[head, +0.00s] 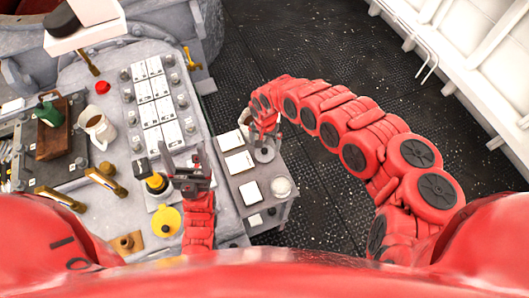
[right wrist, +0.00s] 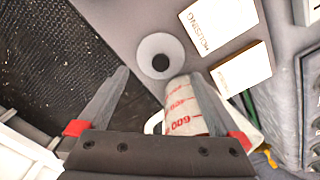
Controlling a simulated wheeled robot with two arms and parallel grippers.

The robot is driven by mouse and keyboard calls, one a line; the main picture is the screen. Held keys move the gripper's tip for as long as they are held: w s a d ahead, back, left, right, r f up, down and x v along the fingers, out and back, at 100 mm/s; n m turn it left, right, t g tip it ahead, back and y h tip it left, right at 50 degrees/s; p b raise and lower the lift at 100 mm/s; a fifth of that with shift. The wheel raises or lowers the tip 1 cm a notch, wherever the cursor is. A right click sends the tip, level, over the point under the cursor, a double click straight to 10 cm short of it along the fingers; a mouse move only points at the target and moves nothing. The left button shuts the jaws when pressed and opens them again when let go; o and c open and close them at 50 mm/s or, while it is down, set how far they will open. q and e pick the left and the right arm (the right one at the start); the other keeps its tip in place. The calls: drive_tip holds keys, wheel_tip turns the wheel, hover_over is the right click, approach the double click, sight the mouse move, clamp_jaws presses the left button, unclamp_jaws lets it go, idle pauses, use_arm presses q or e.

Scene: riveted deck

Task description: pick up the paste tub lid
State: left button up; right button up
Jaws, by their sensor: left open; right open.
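A pale round disc with a dark centre, which looks like the paste tub lid (head: 264,155), lies near the edge of the small grey side table. It also shows beyond the fingers in the right wrist view (right wrist: 147,48). I cannot tell for sure that it is the lid. A white round tub (head: 281,187) stands nearer on the same table. My right gripper (head: 265,138) is open and empty above the table, close to the disc. In the right wrist view the gripper (right wrist: 160,105) points toward it. My left gripper (head: 188,165) is open and empty above the main bench.
A jug with red markings (right wrist: 185,108) stands close by the right gripper's finger. White cards (head: 239,163) lie beside the disc. Dark floor (head: 300,50) lies beyond the table.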

sight(264, 150)
drive_tip(key=f, duration=0.3)
drive_tip(key=shift+s+a+f+p, duration=0.25)
drive_tip(key=shift+s+f+p, duration=0.05)
drive_tip(key=shift+f+p, duration=0.1)
drive_tip(key=shift+d+f, duration=0.15)
drive_tip(key=shift+f, duration=0.45)
drive_tip(key=c, duration=1.1)
drive_tip(key=shift+r, duration=0.1)
